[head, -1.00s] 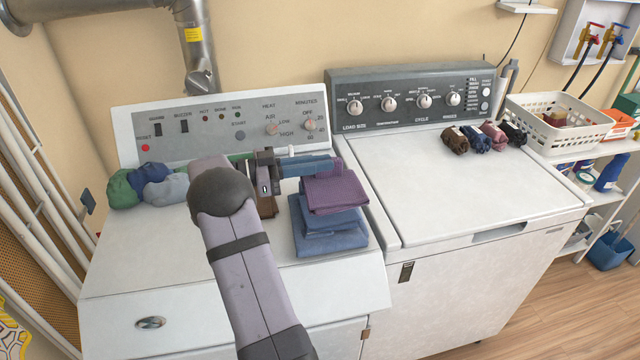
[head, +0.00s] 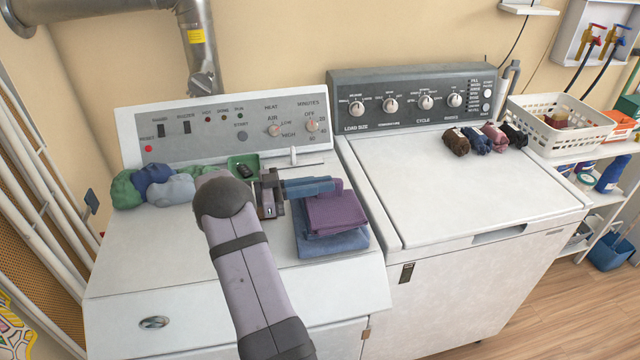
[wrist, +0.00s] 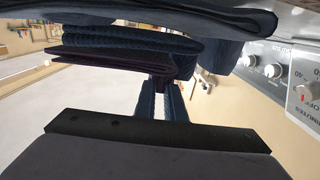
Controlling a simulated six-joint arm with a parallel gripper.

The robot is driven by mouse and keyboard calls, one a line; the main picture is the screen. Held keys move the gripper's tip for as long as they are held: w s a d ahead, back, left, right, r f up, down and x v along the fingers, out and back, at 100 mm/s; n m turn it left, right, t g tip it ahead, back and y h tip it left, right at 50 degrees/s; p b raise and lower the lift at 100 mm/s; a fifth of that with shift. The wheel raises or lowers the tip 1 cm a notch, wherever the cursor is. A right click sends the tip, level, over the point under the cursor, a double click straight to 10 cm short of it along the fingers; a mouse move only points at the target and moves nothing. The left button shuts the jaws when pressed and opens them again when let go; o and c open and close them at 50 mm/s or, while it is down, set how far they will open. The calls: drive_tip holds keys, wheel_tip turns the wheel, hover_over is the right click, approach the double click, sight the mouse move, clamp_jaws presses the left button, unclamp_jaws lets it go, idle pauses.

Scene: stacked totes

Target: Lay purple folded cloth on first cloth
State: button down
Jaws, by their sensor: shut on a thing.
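The purple folded cloth (head: 337,212) is low over blue folded cloth (head: 345,243) on the right part of the white dryer top. My gripper (head: 330,185) is shut on its rear edge, with the blue fingers coming in from the left. In the wrist view, which looks upside down, the fingers (wrist: 162,95) meet the purple cloth (wrist: 110,65). A ribbed dark blue layer (wrist: 130,43) lies against it there, with more dark blue cloth (wrist: 150,20) beyond. I cannot tell whether the purple cloth's full weight rests on the blue.
Rolled green, blue and grey cloths (head: 155,187) lie at the dryer's left rear. A green tray (head: 243,168) is behind my gripper.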

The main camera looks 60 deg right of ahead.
drive_tip(key=shift+f, duration=0.3)
drive_tip(key=c, duration=1.8)
unclamp_jaws()
drive_tip(key=shift+c, duration=0.2)
drive_tip(key=shift+r, duration=0.15)
drive_tip(key=b+v, duration=0.4)
drive_tip(key=v, duration=0.8)
drive_tip(key=shift+r, duration=0.25)
